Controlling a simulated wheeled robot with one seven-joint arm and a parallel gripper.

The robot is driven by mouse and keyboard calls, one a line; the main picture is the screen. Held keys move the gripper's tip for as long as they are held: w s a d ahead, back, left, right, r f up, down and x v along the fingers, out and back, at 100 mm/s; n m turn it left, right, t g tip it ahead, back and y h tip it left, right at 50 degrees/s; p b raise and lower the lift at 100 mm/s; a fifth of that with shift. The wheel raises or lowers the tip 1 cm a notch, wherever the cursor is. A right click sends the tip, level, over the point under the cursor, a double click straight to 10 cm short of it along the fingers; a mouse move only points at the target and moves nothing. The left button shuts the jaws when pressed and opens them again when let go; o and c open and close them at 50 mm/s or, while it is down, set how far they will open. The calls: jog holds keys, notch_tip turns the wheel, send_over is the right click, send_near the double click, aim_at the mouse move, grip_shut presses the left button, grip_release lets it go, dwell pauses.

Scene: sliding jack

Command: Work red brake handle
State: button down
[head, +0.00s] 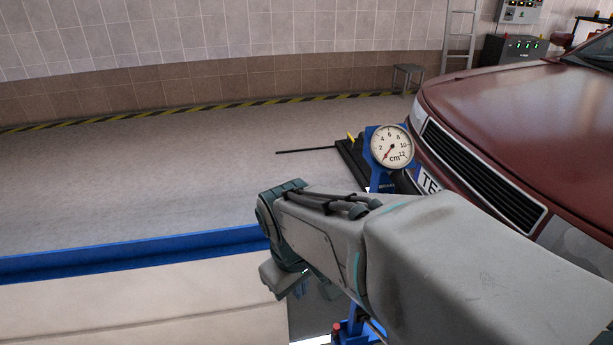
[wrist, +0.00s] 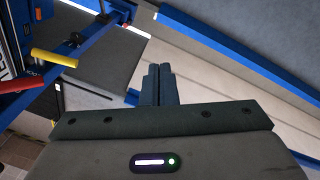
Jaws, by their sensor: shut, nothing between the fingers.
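In the wrist view a red handle (wrist: 55,57) sticks out from the blue jack frame (wrist: 62,40) at the upper left. A yellow handle (wrist: 40,14) lies just above it. My gripper (wrist: 158,72) is shut and empty, to the right of the red handle and apart from it. In the head view my arm covers most of the jack, and the red handle is hidden. The round dial gauge (head: 391,147) of the jack shows above my arm, its needle pointing to the lower left.
A dark red car (head: 510,120) stands at the right, close to the jack. A blue-edged pit (head: 130,253) runs along the front left. A thin black bar (head: 305,150) points left from the jack. The grey floor (head: 150,180) at the left is clear.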

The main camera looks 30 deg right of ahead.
jog(key=w+d+r+n+h+p, duration=0.35)
jog(key=w+d+n, duration=0.3)
jog(key=n, duration=0.95)
jog(key=w+d+r+n+h+p, duration=0.25)
jog(key=w+d+n+h, duration=0.35)
jog(key=n, duration=0.9)
jog(key=shift+g+y, duration=0.3)
jog(key=shift+y, duration=0.25)
jog(key=b+x, duration=0.1)
jog(key=x, duration=0.4)
jog(key=b+x, duration=0.1)
jog(key=x, duration=0.4)
jog(key=b+x, duration=0.1)
jog(key=x, duration=0.4)
jog(key=shift+s+d+r, duration=0.2)
jog(key=shift+s+d, duration=0.05)
jog(key=shift+s, duration=0.1)
jog(key=shift+f, duration=0.1)
